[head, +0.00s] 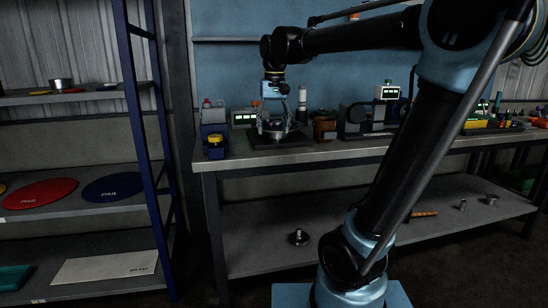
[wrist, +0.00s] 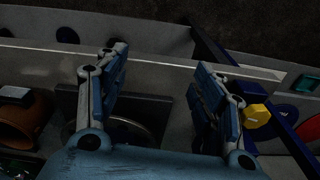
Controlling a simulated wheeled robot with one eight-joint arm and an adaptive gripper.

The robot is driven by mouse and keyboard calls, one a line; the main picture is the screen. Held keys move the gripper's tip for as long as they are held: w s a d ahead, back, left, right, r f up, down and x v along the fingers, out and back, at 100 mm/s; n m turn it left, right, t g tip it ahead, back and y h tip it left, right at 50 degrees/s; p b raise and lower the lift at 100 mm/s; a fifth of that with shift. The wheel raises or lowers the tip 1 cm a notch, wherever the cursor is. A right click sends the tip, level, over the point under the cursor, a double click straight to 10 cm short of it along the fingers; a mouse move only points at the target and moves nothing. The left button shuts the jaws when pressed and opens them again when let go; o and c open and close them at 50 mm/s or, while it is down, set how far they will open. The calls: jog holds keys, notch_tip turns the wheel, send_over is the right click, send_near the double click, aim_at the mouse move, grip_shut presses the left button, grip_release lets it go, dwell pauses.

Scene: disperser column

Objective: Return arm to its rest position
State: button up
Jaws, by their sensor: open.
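My arm reaches from its base at the lower right up and over to the left, bent at the elbow. In the head view my gripper (head: 273,132) points down over the left part of the workbench (head: 300,153), just above a dark flat plate (head: 282,141). In the wrist view my gripper (wrist: 160,72) has its two blue-grey fingers wide apart, with nothing held between them. The dark plate (wrist: 165,105) shows beneath and between the fingers, with a round rim on it. Whether the gripper touches anything there cannot be told.
A blue device with a yellow knob (head: 215,140) stands close left of my gripper; the knob (wrist: 256,115) shows beside a finger. A brown device (head: 324,128) and a dark machine (head: 362,120) stand to the right. A blue-framed shelf (head: 140,120) rises at the left.

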jog(key=s+d+f, duration=0.6)
jog(key=f, duration=0.3)
jog(key=s+d+f+m+t, duration=0.1)
jog(key=s+d+f, duration=0.5)
jog(key=f, duration=0.3)
jog(key=s+d+f, duration=0.7)
jog(key=f, duration=0.1)
jog(key=shift+d+f+m, duration=0.3)
jog(key=shift+d+f, duration=0.05)
jog(key=shift+f, duration=0.05)
